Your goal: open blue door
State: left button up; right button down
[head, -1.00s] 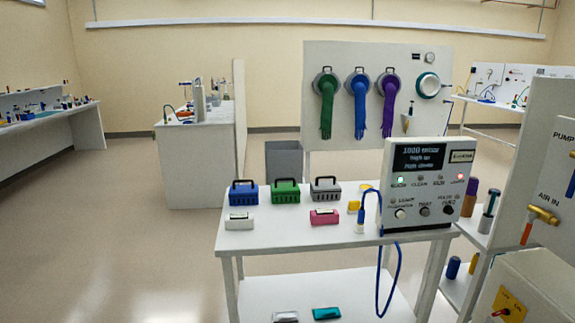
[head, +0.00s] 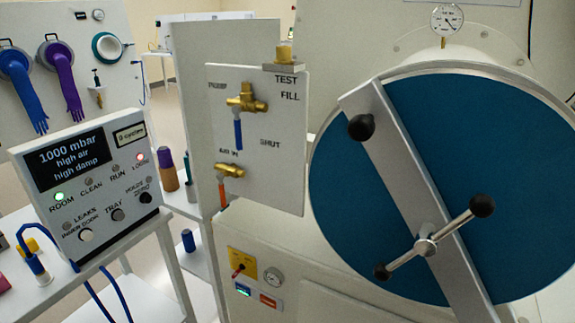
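The blue door (head: 470,150) is a large round disc on the right in the head view, closed against a pale metal ring. A grey bar (head: 402,175) runs diagonally across it, with a black knob (head: 361,127) near its upper end. A spindle handle (head: 428,247) with black ball ends sits on the bar's lower part. The door's lower right edge is partly cut off by the frame. Neither of my grippers is in view.
A valve panel (head: 258,135) with brass valves stands left of the door. A control box (head: 85,185) reads 1000 mbar, high air, high damp, with the ROOM light lit green. A pressure gauge (head: 447,18) sits above the door. Gloves hang at the far left.

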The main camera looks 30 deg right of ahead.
aim_at(400, 153)
jog(key=i+l+z, duration=0.1)
jog(key=i+z, duration=0.15)
jog(key=i+l+z, duration=0.1)
jog(key=z, duration=1.65)
jog(key=k, duration=0.15)
jog(key=j+u, duration=0.05)
